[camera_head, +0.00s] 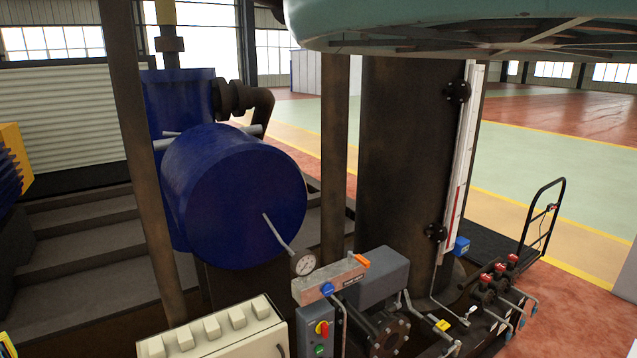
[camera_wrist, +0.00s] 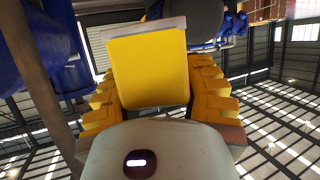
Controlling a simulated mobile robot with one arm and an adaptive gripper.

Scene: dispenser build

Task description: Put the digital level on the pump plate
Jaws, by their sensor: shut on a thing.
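In the wrist view, my gripper (camera_wrist: 155,72) has its yellow stepped fingers closed on the two sides of a yellow block with a pale grey edge, which looks like the digital level (camera_wrist: 148,70). Its display face does not show. In the head view, I cannot make out my gripper or the level. I cannot pick out the pump plate with certainty. A grey bar with an orange end (camera_head: 330,282) lies near the pipework at the bottom middle, beside a grey box (camera_head: 376,278).
A large blue cylinder (camera_head: 235,197) and a dark column (camera_head: 405,170) stand behind. Open floor (camera_head: 530,130) lies at right.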

